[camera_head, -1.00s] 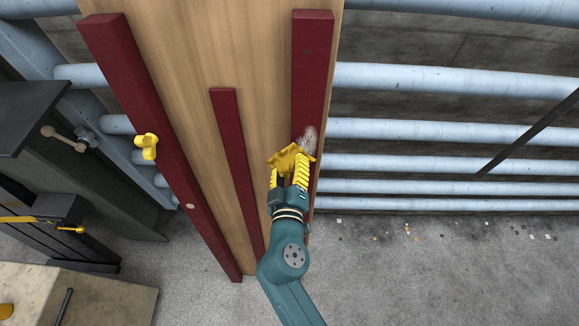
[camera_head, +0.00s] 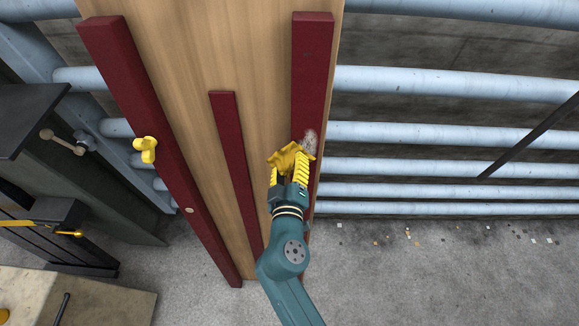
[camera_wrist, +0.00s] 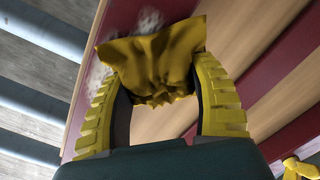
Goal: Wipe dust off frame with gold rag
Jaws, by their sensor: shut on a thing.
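My gripper (camera_head: 290,170) is shut on the gold rag (camera_head: 286,156), which bunches out beyond its yellow fingers at the right red bar of the frame (camera_head: 313,60). A pale patch of dust (camera_head: 309,140) shows on that bar just above and right of the rag. In the wrist view the gold rag (camera_wrist: 150,62) lies between the fingertips of my gripper (camera_wrist: 160,92). Pale dust (camera_wrist: 152,20) shows past the rag's upper edge, with more at its left. The rag hides part of the bar; I cannot tell whether it touches it.
Pale blue pipes (camera_head: 440,82) run behind. A dark bench (camera_head: 30,110) stands at left. Small scraps lie on the grey floor (camera_head: 440,280) at right.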

